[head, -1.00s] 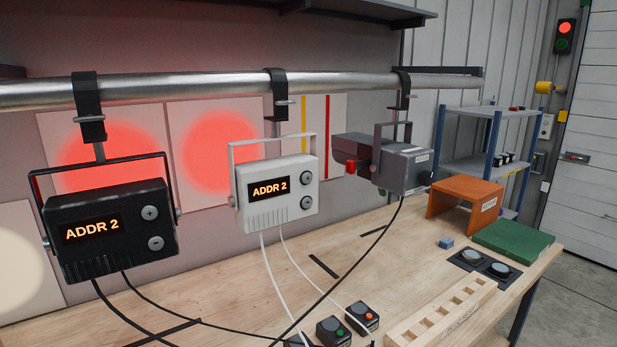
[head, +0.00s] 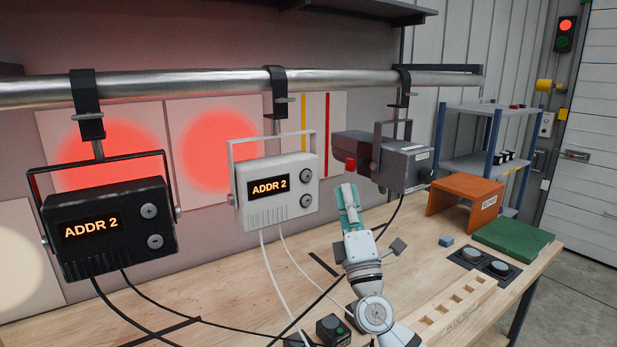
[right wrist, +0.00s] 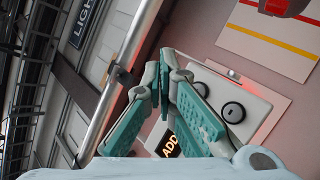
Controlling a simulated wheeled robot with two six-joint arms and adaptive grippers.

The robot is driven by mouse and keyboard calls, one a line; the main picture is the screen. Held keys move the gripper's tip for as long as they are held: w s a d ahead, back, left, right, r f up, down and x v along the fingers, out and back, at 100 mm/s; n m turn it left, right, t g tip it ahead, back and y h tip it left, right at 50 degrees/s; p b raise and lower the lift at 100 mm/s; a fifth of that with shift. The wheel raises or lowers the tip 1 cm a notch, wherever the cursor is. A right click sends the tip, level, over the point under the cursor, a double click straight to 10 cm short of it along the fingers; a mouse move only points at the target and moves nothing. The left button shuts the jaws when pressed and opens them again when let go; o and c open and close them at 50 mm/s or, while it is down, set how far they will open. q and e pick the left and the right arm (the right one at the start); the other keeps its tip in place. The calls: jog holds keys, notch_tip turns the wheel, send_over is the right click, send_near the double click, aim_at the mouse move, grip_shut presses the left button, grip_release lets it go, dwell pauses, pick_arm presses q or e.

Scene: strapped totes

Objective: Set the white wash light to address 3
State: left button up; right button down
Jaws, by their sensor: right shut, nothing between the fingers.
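The white wash light (head: 277,193) hangs from the pipe in the middle of the head view. Its display (head: 269,187) reads ADDR 2, with two round buttons, plus (head: 306,178) above minus (head: 306,201), on its right side. In the right wrist view the white light's face (right wrist: 216,85) and both buttons (right wrist: 233,112) show behind the fingers, with its display partly covered. My right gripper (head: 348,190) is shut and empty, in front of and to the right of the white light, apart from it. It also shows in the right wrist view (right wrist: 165,62). My left gripper is out of view.
A black light (head: 108,228), also reading ADDR 2, hangs at the left. A grey fixture (head: 385,160) with a red knob hangs just behind my right gripper. Cables (head: 272,275) run down to the workbench (head: 235,300). An orange stand (head: 465,198) is at the right.

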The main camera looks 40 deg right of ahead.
aim_at(307, 176)
jog(key=w+b, duration=0.4)
jog(key=w, duration=0.5)
jog(key=shift+b, duration=0.35)
jog(key=shift+s+d, duration=0.1)
dwell(1.0)
jog(key=shift+w+b, duration=0.4)
jog(key=shift+b, duration=0.2)
